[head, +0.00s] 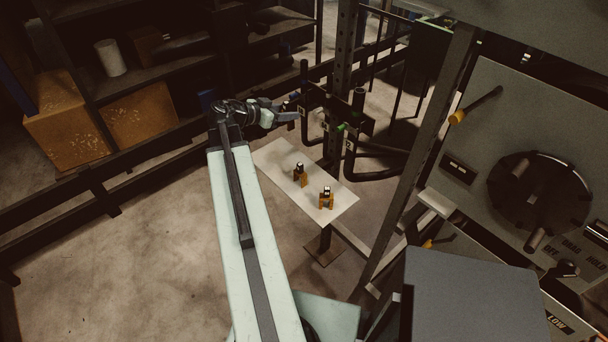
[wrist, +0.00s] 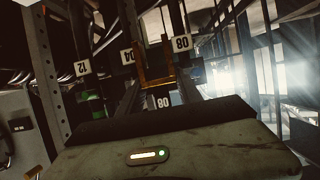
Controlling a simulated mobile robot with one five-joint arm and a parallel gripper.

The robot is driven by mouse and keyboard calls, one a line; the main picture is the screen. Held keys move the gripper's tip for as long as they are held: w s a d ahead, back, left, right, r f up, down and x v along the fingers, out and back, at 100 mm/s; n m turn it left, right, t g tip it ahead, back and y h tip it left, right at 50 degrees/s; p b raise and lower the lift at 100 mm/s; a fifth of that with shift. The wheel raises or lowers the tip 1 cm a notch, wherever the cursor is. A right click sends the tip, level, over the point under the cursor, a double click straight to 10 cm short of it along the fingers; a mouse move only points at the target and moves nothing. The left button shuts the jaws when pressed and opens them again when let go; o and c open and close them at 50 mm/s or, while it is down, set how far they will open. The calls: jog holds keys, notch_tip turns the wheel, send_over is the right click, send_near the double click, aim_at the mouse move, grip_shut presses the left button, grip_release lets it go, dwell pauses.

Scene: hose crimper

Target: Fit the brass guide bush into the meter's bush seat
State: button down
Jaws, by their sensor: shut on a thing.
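My gripper (head: 293,106) is at the far end of my arm, beside the dark upright rack and above the back of the small white table. In the wrist view, an amber-brown piece (wrist: 155,66) shows ahead of my wrist, and my gripper appears shut on it. Its shape is dark and partly hidden, so I cannot tell whether it is the brass guide bush. Two small orange-and-black pieces stand upright and apart on the table: one at the back (head: 299,175), one nearer the front (head: 326,198). I cannot make out the meter's bush seat.
The dark rack (head: 341,88) has bars, green marks and number tags, such as the 12 tag (wrist: 82,68). The white table (head: 277,157) has bare room at its left. A grey machine panel (head: 465,105) with a dark round head (head: 540,195) stands at the right. Shelves hold boxes (head: 68,120).

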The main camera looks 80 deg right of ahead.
jog(key=shift+w+a+f, duration=0.15)
jog(key=b, duration=0.9)
send_over(289, 167)
notch_tip(289, 167, down, 9)
notch_tip(289, 167, down, 10)
jog(key=b, duration=1)
jog(key=shift+r, duration=0.25)
jog(key=shift+r+p, duration=0.25)
jog(key=shift+p, duration=0.05)
jog(key=shift+f, duration=0.25)
jog(key=c, duration=0.8)
grip_release()
jog(key=shift+r, duration=0.1)
jog(key=shift+r, duration=0.1)
